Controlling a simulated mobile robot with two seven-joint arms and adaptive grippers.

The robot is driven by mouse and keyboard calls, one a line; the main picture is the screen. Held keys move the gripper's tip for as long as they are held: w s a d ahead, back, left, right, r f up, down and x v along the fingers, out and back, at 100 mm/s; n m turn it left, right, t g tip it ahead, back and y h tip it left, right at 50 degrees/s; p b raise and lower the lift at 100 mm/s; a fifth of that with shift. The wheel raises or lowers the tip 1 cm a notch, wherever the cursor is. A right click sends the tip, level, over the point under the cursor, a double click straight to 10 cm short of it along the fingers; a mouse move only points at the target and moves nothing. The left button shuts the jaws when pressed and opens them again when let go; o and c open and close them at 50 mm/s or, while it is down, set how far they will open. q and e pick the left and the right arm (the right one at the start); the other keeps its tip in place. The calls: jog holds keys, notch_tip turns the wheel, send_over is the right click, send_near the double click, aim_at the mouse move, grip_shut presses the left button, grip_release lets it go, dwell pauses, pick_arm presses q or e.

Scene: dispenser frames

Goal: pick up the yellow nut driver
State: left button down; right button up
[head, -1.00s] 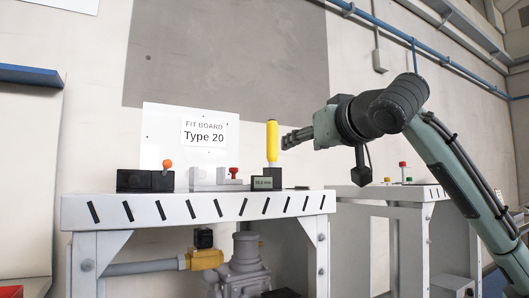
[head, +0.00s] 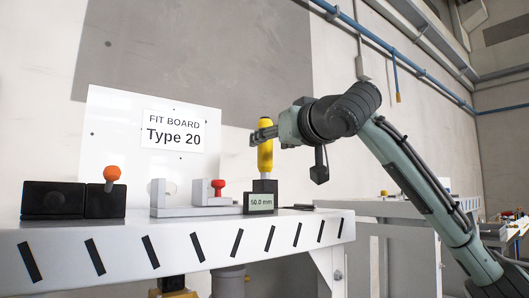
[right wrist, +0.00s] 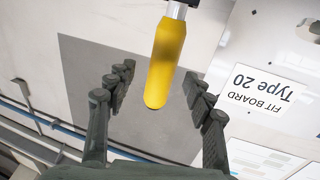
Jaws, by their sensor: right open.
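The yellow nut driver (head: 265,158) stands upright, handle up, in a dark block with a small display (head: 261,202) on the white bench. In the right wrist view its yellow handle (right wrist: 166,62) lies between my right gripper's fingers, with a gap on each side. My right gripper (head: 264,135) is open at the height of the upper handle, coming from the right, and one finger partly covers the handle in the head view. The driver's lower end is hidden in the block. My left gripper is not in view.
On the white bench (head: 180,232), left of the driver, stand a grey fixture with a red knob (head: 218,187) and black blocks with an orange knob (head: 112,174). A "Type 20" fit board (head: 120,120) stands behind. A second bench (head: 400,208) is at the right.

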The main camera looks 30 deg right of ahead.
aim_at(268, 142)
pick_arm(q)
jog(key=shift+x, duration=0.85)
pick_arm(e)
jog(key=shift+w, duration=1.8)
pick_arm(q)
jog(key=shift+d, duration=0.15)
pick_arm(e)
grip_shut()
